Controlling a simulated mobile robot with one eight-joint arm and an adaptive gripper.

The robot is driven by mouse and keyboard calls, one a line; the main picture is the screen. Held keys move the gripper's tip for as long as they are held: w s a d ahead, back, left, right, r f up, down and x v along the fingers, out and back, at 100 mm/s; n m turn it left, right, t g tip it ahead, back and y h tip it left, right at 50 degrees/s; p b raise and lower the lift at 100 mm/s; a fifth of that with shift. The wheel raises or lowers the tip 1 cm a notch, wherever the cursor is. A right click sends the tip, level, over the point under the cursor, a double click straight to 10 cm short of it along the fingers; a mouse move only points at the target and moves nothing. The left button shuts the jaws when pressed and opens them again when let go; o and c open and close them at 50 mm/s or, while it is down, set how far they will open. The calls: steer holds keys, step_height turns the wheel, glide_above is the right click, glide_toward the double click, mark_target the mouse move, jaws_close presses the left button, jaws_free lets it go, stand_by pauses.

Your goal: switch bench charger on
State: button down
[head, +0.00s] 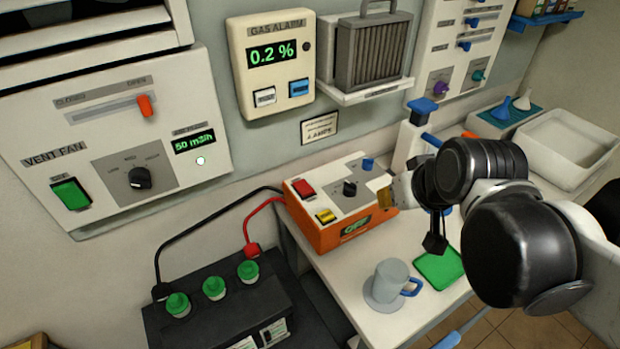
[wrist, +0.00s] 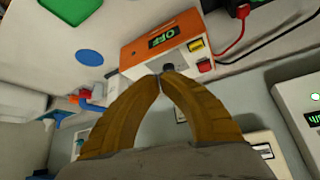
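The bench charger (head: 330,237) is an orange box with a light grey top, on the bench. Its green display (head: 356,226) reads OFF. On its top are a red rocker switch (head: 303,188), a yellow button (head: 325,216), a black knob (head: 350,187) and a blue knob (head: 368,164). My gripper (head: 388,198) is at the charger's right end in the head view. In the wrist view the charger appears upside down, with the red switch (wrist: 204,66) right of my gripper (wrist: 160,76). The yellow fingertips meet, with nothing seen between them; the black knob (wrist: 168,67) shows just beyond them.
A red and a black cable run from the charger to the battery (head: 215,310) at the lower left. A grey mug (head: 391,281) and green cloth (head: 440,267) lie in front. The vent fan panel (head: 115,150) and gas alarm (head: 270,65) are on the wall behind.

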steer(key=w+a+n+y+p, duration=0.2)
steer(key=w+a+n, duration=0.2)
steer(key=w+a, duration=0.7)
steer(key=shift+a+g+p, duration=0.3)
steer(key=shift+a, duration=0.75)
steer(key=b, duration=0.4)
glide_above(306, 185)
steer(key=s, duration=0.1)
steer(key=f, duration=0.5)
steer(key=d+f, duration=0.1)
steer(key=f, duration=0.2)
steer(key=shift+s+f, duration=0.1)
steer(key=shift+f, duration=0.15)
steer(key=shift+s+d+f+b, duration=0.15)
steer(key=shift+f+b, duration=0.1)
steer(key=shift+f, duration=0.35)
steer(key=shift+s+a+f+b, duration=0.1)
steer(key=shift+f+b, duration=0.1)
steer(key=shift+f, duration=0.35)
steer(key=shift+d+f, duration=0.1)
steer(key=shift+f, duration=0.4)
